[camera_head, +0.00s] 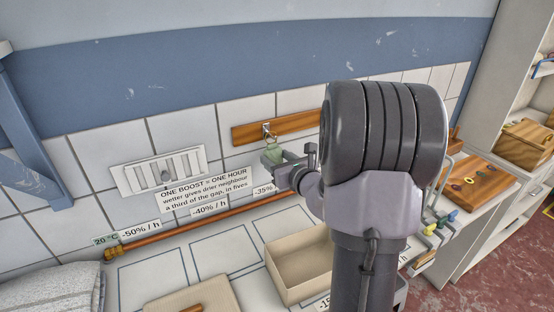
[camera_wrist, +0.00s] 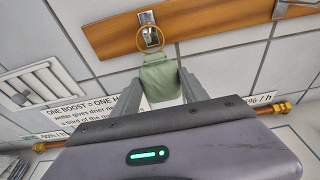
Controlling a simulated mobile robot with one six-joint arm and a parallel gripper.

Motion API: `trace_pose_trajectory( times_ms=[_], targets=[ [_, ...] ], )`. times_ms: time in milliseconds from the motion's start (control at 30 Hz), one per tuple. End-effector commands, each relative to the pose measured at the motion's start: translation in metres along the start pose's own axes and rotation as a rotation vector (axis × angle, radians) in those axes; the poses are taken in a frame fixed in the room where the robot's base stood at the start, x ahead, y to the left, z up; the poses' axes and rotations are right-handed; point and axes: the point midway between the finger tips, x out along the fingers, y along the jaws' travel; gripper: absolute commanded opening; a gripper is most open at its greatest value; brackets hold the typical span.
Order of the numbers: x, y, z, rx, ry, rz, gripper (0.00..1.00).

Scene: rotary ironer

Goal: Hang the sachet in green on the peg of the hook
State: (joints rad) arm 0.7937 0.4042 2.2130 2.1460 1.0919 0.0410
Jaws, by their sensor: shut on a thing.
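The green sachet (camera_wrist: 159,80) is between the two fingers of my gripper (camera_wrist: 162,74), which is shut on it. A yellow-brown ring (camera_wrist: 137,42) stands up from the sachet's top. The metal hook (camera_wrist: 148,18) is fixed to a wooden board, and its peg shows inside the ring's outline. I cannot tell whether the ring is around the peg or only in front of it. In the head view the sachet (camera_head: 274,149) is just below the hook (camera_head: 268,129), with my gripper (camera_head: 279,160) at it. My arm hides part of the board there.
The wooden board (camera_head: 245,134) runs along the tiled wall. Another metal fitting (camera_wrist: 281,8) is on it at right. Below are a white vent (camera_head: 160,173), a printed sign (camera_head: 205,187), a copper pipe (camera_head: 190,228) and an open beige box (camera_head: 300,282).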

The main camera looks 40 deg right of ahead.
Motion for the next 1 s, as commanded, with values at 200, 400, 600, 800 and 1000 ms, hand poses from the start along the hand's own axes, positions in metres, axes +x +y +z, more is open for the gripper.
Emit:
trace_pose_trajectory(
  times_ms=[200,400,600,800,1000],
  targets=[
    [0.0,0.0,0.0,0.0,0.0,0.0,0.75],
    [0.0,0.0,0.0,0.0,0.0,0.0,0.77],
    [-0.009,0.0,0.001,0.0,-0.001,-0.001,0.77],
    [-0.068,-0.002,0.003,0.001,0.0,-0.005,0.77],
    [-0.133,-0.002,-0.004,-0.005,-0.009,-0.006,0.77]
  ],
)
